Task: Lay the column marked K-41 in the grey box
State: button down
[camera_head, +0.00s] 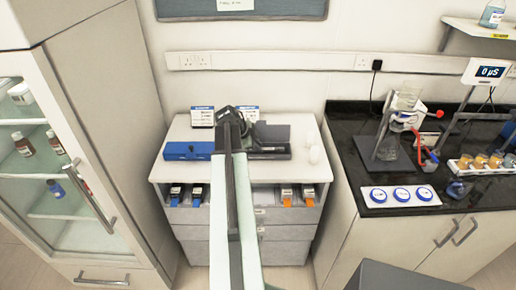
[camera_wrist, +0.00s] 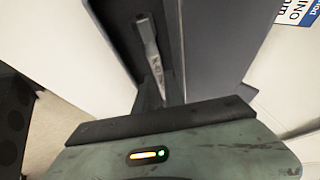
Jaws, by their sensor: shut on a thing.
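The grey box (camera_head: 268,155) stands open on top of the drawer cabinet, its lid (camera_head: 272,133) raised at the back. My arm reaches over the left part of the box, and my gripper (camera_head: 232,122) is at its far end. In the wrist view a slim pale metal column (camera_wrist: 150,48) extends from my shut gripper (camera_wrist: 163,98) over the dark inside of the grey box (camera_wrist: 190,45).
A shut blue box (camera_head: 186,151) is left of the grey one, with label cards (camera_head: 202,116) behind. A white egg-shaped object (camera_head: 314,154) stands at the right. A dark bench (camera_head: 350,125) is further right.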

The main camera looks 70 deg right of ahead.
jog(key=shift+f+b, duration=0.4)
jog(key=shift+f, duration=0.05)
jog(key=c, duration=1.3)
grip_release()
jog(key=shift+c, duration=0.2)
jog(key=shift+a, duration=0.1)
jog(key=p+v, duration=0.6)
jog(key=v, duration=0.2)
jog(key=shift+d+p, duration=0.2)
jog(key=shift+p, duration=0.15)
jog(key=shift+s, duration=0.1)
